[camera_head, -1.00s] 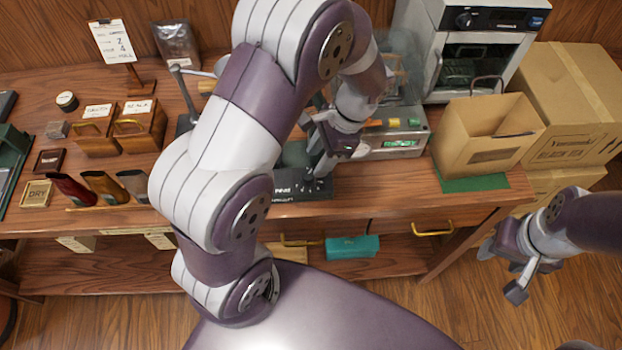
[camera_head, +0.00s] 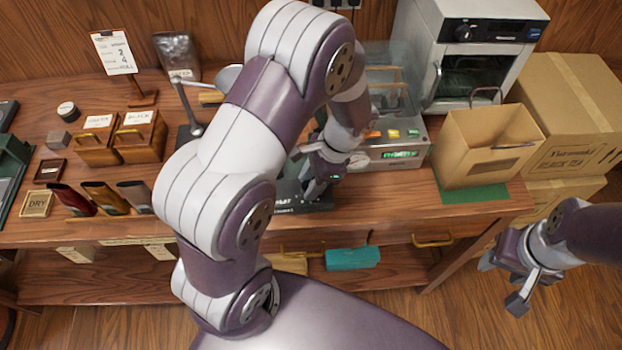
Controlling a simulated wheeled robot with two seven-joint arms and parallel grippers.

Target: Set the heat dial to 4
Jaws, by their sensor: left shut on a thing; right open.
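A low black unit with white lettering (camera_head: 285,206) sits near the front edge of the bench in the head view. My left gripper (camera_head: 309,192) points down at its top, with its fingertips on or just above it. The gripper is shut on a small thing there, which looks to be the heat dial. The fingers hide the dial, so its pointer and numbers cannot be read. My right gripper (camera_head: 502,278) is open and empty, off the bench at the right.
A grey machine with a green display (camera_head: 395,154) stands right behind the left gripper. A card stand (camera_head: 115,52), wooden boxes and scoops are at left.

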